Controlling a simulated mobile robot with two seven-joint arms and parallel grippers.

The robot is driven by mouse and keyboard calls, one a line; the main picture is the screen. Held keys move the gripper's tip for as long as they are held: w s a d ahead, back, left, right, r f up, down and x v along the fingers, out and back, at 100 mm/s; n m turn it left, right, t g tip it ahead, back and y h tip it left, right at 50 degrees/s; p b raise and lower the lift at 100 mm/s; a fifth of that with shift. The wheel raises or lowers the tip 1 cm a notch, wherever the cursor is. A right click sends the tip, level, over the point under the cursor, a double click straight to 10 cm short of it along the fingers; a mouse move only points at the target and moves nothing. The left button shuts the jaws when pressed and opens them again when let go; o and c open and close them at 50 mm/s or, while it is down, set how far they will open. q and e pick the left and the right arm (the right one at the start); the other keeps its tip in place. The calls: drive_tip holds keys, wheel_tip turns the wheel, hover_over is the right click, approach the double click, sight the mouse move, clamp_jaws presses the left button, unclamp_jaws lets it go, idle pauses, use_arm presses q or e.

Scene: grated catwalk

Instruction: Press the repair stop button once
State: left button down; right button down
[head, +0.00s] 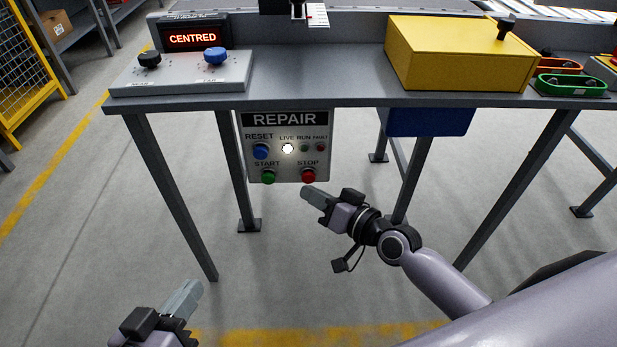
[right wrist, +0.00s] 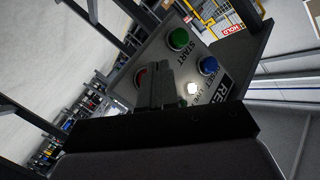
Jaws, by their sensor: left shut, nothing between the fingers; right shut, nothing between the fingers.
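The repair panel (head: 287,145) hangs below the front edge of the bench. Its red stop button (head: 308,176) is at the lower right, beside the green start button (head: 268,177). My right gripper (head: 306,192) is shut and empty, its tip just below the stop button in the head view; I cannot tell whether they touch. In the right wrist view the shut fingers (right wrist: 157,85) partly cover the red stop button (right wrist: 140,76), and the green start button (right wrist: 179,39) is clear. My left gripper (head: 190,290) is shut and empty, low at the left, away from the panel.
The panel also has a blue reset button (head: 261,151) and a lit white live lamp (head: 287,148). A grey control box (head: 180,80) and a yellow box (head: 460,52) stand on the bench (head: 320,85). Bench legs (head: 170,190) flank the panel. The floor in front is clear.

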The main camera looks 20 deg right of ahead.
use_arm(q)
drive_tip(key=shift+r, duration=0.1)
